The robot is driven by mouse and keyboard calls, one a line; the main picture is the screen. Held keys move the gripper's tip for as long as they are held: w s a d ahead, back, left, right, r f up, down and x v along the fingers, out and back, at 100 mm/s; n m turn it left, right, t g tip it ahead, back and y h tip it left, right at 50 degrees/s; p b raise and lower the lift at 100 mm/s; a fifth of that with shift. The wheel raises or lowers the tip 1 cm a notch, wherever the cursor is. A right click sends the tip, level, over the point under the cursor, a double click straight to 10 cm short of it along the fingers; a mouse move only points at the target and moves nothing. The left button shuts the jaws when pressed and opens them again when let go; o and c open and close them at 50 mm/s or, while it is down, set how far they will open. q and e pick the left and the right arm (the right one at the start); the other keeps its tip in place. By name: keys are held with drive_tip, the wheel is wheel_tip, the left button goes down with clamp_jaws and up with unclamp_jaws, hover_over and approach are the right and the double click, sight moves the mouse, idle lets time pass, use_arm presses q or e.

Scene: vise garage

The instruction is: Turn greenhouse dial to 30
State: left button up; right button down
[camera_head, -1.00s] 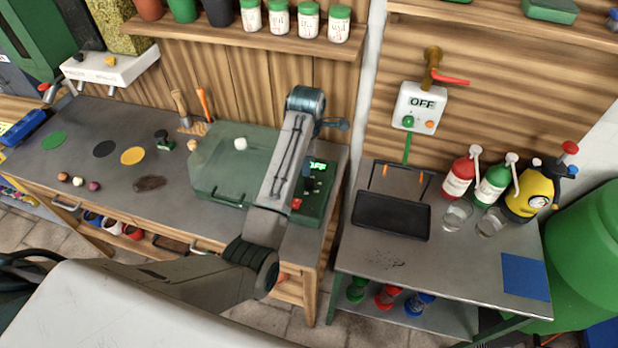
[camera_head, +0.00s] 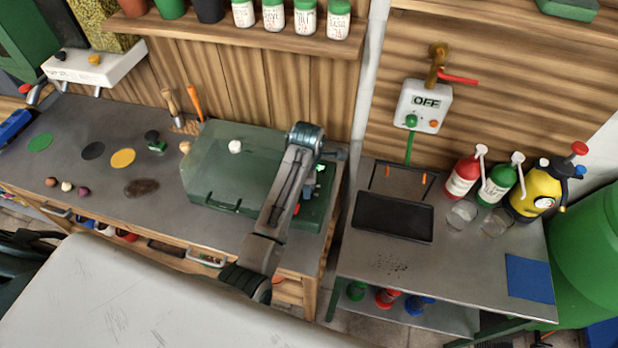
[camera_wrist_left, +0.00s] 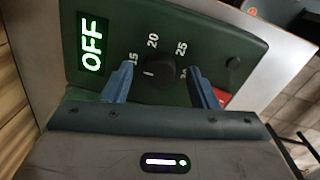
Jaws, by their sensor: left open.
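The greenhouse (camera_head: 232,165) is a translucent green box on the left workbench, with a green control panel at its right end. In the left wrist view, the panel (camera_wrist_left: 222,46) carries a round black dial (camera_wrist_left: 160,72) with marks 15, 20 and 25; another mark is partly hidden by a finger. A small pale line shows on the dial's left part. The lit display (camera_wrist_left: 92,43) reads OFF. My left gripper (camera_wrist_left: 162,68) is open, its fingers on either side of the dial; I cannot tell whether they touch it. My right gripper is out of view.
A wall box (camera_head: 422,107) reading OFF hangs above the right table. That table holds a black tray (camera_head: 393,217), spray bottles and glasses. Small items lie on the bench (camera_head: 95,195) left of the greenhouse.

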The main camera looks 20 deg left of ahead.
use_arm(q)
drive_tip(key=shift+c, duration=0.4)
drive_tip(key=c, duration=0.9)
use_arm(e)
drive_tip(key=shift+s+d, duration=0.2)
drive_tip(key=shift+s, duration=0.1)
